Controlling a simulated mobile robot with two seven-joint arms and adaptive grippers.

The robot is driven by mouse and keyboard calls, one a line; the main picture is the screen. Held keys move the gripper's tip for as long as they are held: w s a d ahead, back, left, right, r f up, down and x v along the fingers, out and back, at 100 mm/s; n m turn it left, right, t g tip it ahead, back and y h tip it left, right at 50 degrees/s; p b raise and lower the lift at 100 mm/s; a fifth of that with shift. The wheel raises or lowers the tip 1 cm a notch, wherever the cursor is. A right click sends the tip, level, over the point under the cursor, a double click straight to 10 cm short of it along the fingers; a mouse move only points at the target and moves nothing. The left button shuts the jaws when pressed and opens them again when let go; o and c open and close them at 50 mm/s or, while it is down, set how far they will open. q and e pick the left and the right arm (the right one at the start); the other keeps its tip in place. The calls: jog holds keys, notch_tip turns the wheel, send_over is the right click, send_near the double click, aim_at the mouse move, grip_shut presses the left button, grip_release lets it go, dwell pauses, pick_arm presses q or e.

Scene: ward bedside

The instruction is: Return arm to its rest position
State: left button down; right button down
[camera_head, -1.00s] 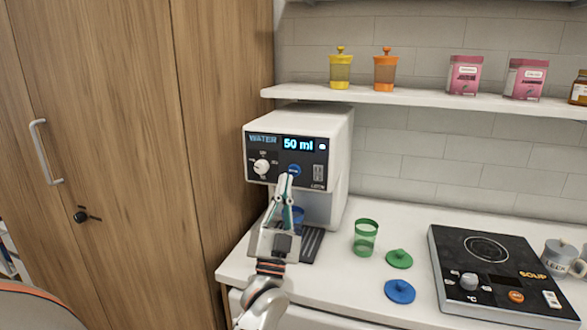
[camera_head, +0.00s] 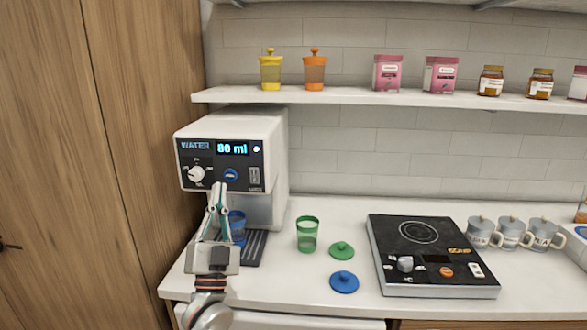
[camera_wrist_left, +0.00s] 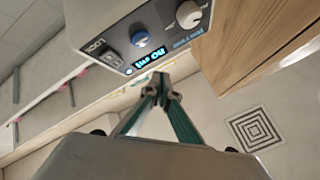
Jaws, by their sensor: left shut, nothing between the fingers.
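My left gripper (camera_head: 219,190) is shut and empty, its fingertips in front of the water dispenser (camera_head: 262,150), just below the blue button. The dispenser's display reads 80 ml. In the left wrist view the closed fingers (camera_wrist_left: 158,84) point at the dispenser's front panel (camera_wrist_left: 140,40), with the dial and blue button showing. I cannot tell whether the fingertips touch the panel. A blue cup (camera_head: 238,226) stands under the dispenser, partly hidden behind my gripper. My right gripper is not in view.
A green cup (camera_head: 307,234), a green lid (camera_head: 341,250) and a blue lid (camera_head: 344,282) are on the white counter. A black cooker (camera_head: 432,255) and several grey mugs stand to the right. A shelf (camera_head: 360,98) with jars runs above. A wooden cabinet (camera_head: 95,150) is at the left.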

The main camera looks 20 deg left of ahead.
pick_arm(q)
jog(key=s+d+f+m+g+h, duration=0.1)
jog(key=f+g+h, duration=0.1)
jog(key=f, duration=0.5)
jog(key=s+d+f+m+g+h, duration=0.2)
jog(key=f+g, duration=0.2)
jog(key=f, duration=0.4)
jog(key=s+d+f+m+g+h, duration=0.1)
jog(key=d+f+g+h, duration=0.1)
jog(key=f, duration=0.6)
jog(key=shift+s+f+m+g+h, duration=0.1)
jog(key=shift+s+m+g+h, duration=0.15)
jog(key=shift+g, duration=0.25)
jog(key=shift+f+m+g+h, duration=0.1)
jog(key=shift+m+g+h, duration=0.05)
jog(key=shift+g+h, duration=0.3)
jog(key=s+a+f+n+g+y, duration=0.15)
jog(key=s+f+g, duration=0.35)
jog(key=s, duration=0.5)
jog(key=s+a+f+g+y, duration=0.2)
jog(key=s+a+f+g, duration=0.15)
jog(key=s+f, duration=0.45)
jog(key=d+f+n+t+h, duration=0.2)
jog(key=d+f+h, duration=0.5)
jog(key=d+f, duration=0.5)
jog(key=d+t, duration=0.1)
jog(key=d, duration=0.3)
jog(key=shift+d+f+h, duration=0.15)
jog(key=shift+d+h, duration=0.05)
jog(key=shift+h, duration=0.15)
